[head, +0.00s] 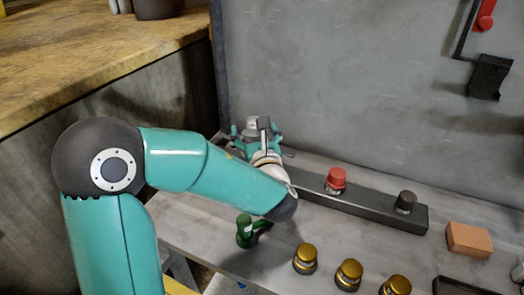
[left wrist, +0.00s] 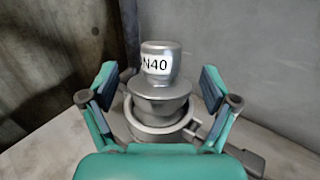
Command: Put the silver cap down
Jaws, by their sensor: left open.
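The silver cap (left wrist: 160,75) stands upright in the left wrist view, with a white label reading "N40" on its upper part. Its wider lower part sits on or in a round grey seat (left wrist: 150,127); the exact contact is hidden. My left gripper (left wrist: 158,88) is open, with one finger on each side of the cap and visible gaps between pads and cap. In the head view my left gripper (head: 257,138) is at the far left end of the bench, partly hiding the cap (head: 252,122). My right gripper is not in view.
A dark rail (head: 370,205) holds a red-topped cap (head: 336,178) and a black cap (head: 406,200). A green item (head: 245,230) and several gold-topped caps (head: 349,272) stand nearer. An orange block (head: 468,239) lies right. A grey wall (head: 340,80) rises behind.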

